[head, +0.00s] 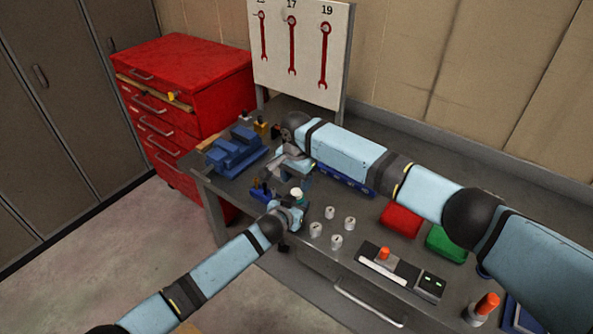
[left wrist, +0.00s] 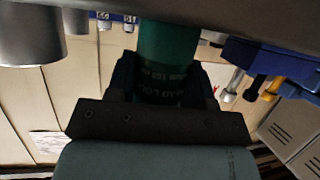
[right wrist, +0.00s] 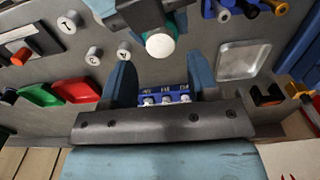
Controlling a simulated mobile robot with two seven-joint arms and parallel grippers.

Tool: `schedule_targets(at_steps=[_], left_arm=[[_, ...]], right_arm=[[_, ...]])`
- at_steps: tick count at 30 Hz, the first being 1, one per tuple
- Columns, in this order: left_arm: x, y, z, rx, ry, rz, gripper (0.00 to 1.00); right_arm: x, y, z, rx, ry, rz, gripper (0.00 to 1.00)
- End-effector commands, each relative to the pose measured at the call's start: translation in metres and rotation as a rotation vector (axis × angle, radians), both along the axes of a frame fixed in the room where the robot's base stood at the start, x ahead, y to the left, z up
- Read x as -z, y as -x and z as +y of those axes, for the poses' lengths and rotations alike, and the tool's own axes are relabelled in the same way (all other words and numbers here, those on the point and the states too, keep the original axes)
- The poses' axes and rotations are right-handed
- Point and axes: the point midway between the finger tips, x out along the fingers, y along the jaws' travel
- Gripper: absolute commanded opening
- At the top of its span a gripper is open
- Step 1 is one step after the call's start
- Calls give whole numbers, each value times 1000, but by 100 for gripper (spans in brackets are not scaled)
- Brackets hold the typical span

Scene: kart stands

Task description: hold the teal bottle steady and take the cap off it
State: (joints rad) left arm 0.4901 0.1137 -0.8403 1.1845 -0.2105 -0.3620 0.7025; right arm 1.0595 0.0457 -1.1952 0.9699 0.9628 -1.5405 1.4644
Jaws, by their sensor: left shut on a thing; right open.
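The teal bottle (left wrist: 168,42) stands between the fingers of my left gripper (left wrist: 163,80), which is shut on its body. Its white cap (right wrist: 160,45) faces the camera in the right wrist view and also shows in the head view (head: 297,193). The left gripper is near the front edge of the bench in the head view (head: 292,211). My right gripper (right wrist: 160,65) is open and empty. The cap appears ahead of its fingertips, roughly centred between them and apart from both. In the head view the right gripper (head: 292,163) is behind the bottle.
Several metal weights (head: 336,241) stand right of the bottle. A blue vise-like block (head: 235,152) is at left. A blue socket rail (right wrist: 165,97), red bin (head: 401,220), green bin (head: 446,243) and switch panel (head: 400,272) share the bench. A wrench board (head: 300,50) stands behind.

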Motion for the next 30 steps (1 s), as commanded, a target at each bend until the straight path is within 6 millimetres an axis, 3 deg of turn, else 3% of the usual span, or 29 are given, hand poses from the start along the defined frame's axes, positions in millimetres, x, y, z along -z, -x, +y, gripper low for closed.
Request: schedule_targets(at_steps=[3, 9, 19, 20, 26, 30], left_arm=[[0, 0, 0, 0, 0, 0, 0], [0, 0, 0, 0, 0, 0, 0], [0, 0, 0, 0, 0, 0, 0], [0, 0, 0, 0, 0, 0, 0], [0, 0, 0, 0, 0, 0, 0], [0, 0, 0, 0, 0, 0, 0]], right_arm=[[19, 0, 0, 1, 2, 0, 54], [39, 0, 0, -1, 0, 0, 54], [44, 0, 0, -1, 0, -1, 54], [44, 0, 0, -1, 0, -1, 52], [43, 0, 0, -1, 0, -1, 6], [43, 0, 0, -2, 0, -1, 4]])
